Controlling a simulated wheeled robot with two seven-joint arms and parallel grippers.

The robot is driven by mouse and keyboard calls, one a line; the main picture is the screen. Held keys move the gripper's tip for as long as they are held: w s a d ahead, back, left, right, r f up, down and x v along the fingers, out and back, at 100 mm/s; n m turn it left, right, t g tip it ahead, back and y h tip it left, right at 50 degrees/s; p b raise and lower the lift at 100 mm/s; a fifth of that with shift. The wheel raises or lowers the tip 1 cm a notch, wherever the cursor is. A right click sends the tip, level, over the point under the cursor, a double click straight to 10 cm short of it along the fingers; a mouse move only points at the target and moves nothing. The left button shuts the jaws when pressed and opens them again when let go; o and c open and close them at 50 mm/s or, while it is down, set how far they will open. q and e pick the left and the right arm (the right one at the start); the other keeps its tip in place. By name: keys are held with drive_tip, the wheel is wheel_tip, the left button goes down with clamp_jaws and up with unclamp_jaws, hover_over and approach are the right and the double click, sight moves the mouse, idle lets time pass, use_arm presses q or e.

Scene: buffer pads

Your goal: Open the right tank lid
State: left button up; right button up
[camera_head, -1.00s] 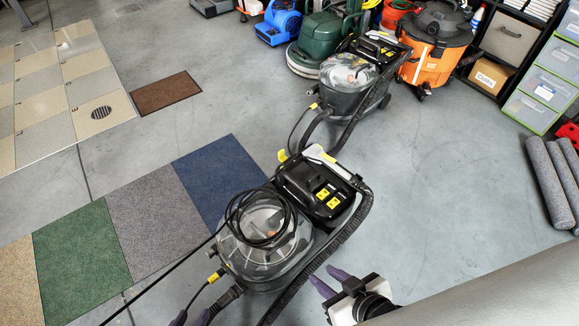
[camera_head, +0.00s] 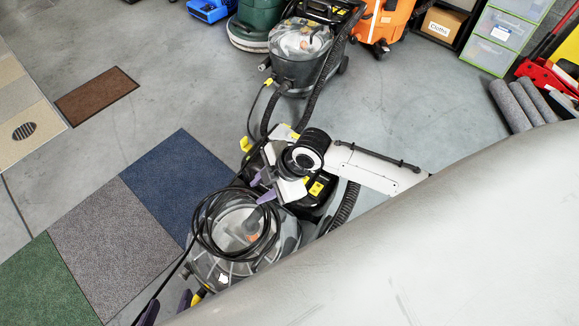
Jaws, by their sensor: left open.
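The near extractor has a clear round tank lid (camera_head: 226,262) with a black cable coiled on it; the lid looks closed. Its black rear part with yellow pieces (camera_head: 317,189) is partly hidden by my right arm. A similar machine with a clear tank lid (camera_head: 301,40), also closed, stands farther back. My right gripper (camera_head: 262,188) is open and empty above the near machine, its purple fingertips over the edge of the cable coil. I cannot tell whether it touches anything. My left gripper (camera_head: 167,306) is open at the bottom edge, beside the near tank; only its purple fingertips show.
Blue (camera_head: 184,190), grey (camera_head: 118,235) and green (camera_head: 44,285) carpet squares lie at left. A black hose (camera_head: 347,206) runs beside the near machine. An orange vacuum (camera_head: 387,22) and green drawers (camera_head: 504,37) stand behind. My own body covers the lower right.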

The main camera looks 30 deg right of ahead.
drive_tip(key=w+d+n, duration=0.1)
drive_tip(key=d, duration=0.1)
drive_tip(key=w+d+n+h+b, duration=0.1)
drive_tip(key=d, duration=0.1)
drive_tip(key=w+d+n+g+b, duration=0.1)
drive_tip(key=w+d, duration=0.1)
drive_tip(key=shift+w+h, duration=0.1)
drive_tip(key=shift+h, duration=0.2)
drive_tip(key=w+d+r+n+g+h+b, duration=0.1)
drive_tip(key=w+d+r+n+h+b, duration=0.15)
drive_tip(key=d, duration=0.55)
drive_tip(key=shift+n+y, duration=0.25)
drive_tip(key=shift+y, duration=0.2)
drive_tip(key=b+x, duration=0.2)
drive_tip(key=x, duration=0.2)
drive_tip(key=b+x, duration=0.2)
drive_tip(key=x, duration=0.2)
drive_tip(key=shift+w+a+f, duration=0.1)
drive_tip(key=shift+a, duration=0.15)
drive_tip(key=shift+w+f+b, duration=0.1)
drive_tip(key=shift+f+b, duration=0.2)
drive_tip(key=shift+f, duration=0.2)
use_arm(q)
drive_tip(key=w+d+f+m+g+h, duration=0.1)
drive_tip(key=d+f, duration=0.2)
drive_tip(key=f, duration=0.3)
drive_tip(key=shift+w, duration=0.2)
use_arm(e)
clamp_jaws()
